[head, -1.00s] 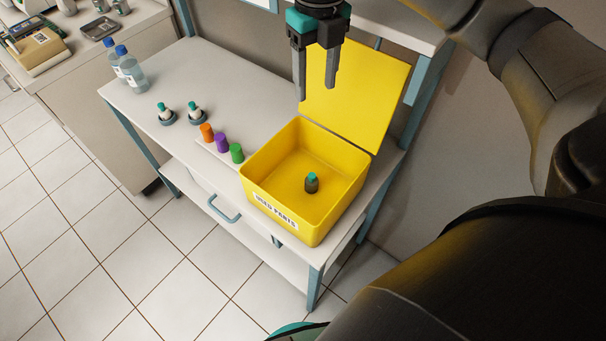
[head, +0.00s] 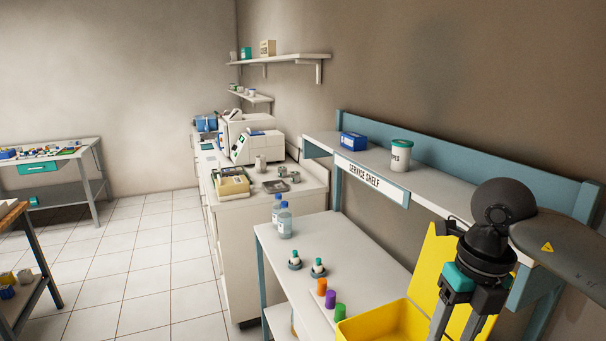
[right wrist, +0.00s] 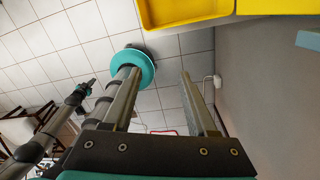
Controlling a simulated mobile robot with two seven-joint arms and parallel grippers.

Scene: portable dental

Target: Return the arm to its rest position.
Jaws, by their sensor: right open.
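My right gripper (head: 456,318) is at the lower right of the head view, in front of the yellow bin (head: 384,324) and its raised yellow lid (head: 434,262). Its fingers point down and stand apart with nothing between them. The right wrist view shows the same open fingers (right wrist: 158,98) against the tiled floor, with the yellow bin (right wrist: 185,10) at the top edge.
Open floor (head: 140,260) lies left.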

